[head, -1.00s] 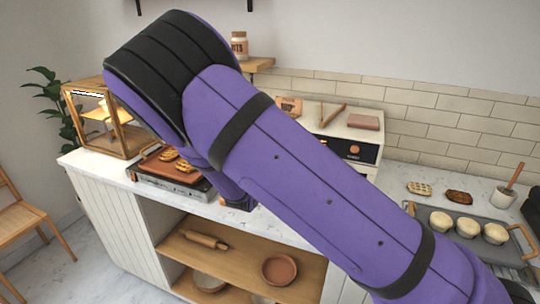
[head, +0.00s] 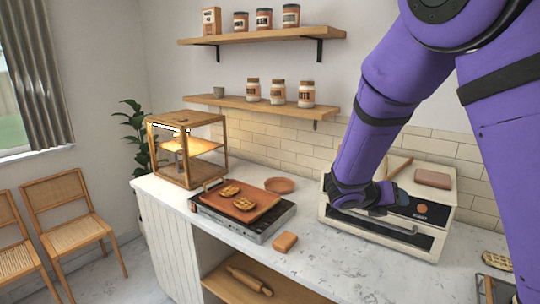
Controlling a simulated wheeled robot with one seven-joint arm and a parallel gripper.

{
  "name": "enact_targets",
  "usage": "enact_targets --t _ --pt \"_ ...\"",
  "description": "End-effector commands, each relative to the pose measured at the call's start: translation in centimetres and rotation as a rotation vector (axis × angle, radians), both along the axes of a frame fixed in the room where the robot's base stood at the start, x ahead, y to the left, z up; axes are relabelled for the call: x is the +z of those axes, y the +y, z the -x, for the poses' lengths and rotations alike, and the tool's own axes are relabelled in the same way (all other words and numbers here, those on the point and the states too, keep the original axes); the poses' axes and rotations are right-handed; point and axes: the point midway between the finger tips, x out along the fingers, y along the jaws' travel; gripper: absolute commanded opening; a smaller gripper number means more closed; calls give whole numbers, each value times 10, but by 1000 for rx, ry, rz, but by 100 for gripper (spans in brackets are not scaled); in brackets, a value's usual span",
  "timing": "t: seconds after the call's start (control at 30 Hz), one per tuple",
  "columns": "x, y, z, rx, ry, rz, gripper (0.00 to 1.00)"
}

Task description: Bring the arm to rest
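My purple arm comes in from the upper right of the head view and reaches down to the white oven (head: 335,214) on the counter. My gripper (head: 372,207) is at the oven's front, over the left part of its control panel and the handle area. Its dark end overlaps the panel, and I cannot tell whether it touches. The fingers are too small and partly hidden to show whether they are open or shut. No held object is visible.
Wall shelves (head: 262,37) with jars stand above. A brown block (head: 433,179) lies on the oven.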

Motion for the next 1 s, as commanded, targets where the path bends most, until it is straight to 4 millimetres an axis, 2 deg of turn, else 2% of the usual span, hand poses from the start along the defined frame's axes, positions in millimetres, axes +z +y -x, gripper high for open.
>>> enact_targets --t 0.03,0.2,0.5,0.77,1.0 --pt "9 -10 11 -72 -58 -78 58" --pt "29 -30 50 -323 -253 -322 58" --pt "65 -46 119 -777 -594 -700 58" --pt "96 -44 178 -1181 -875 -984 58" --pt "122 -30 230 -1557 -1112 -1217 58"
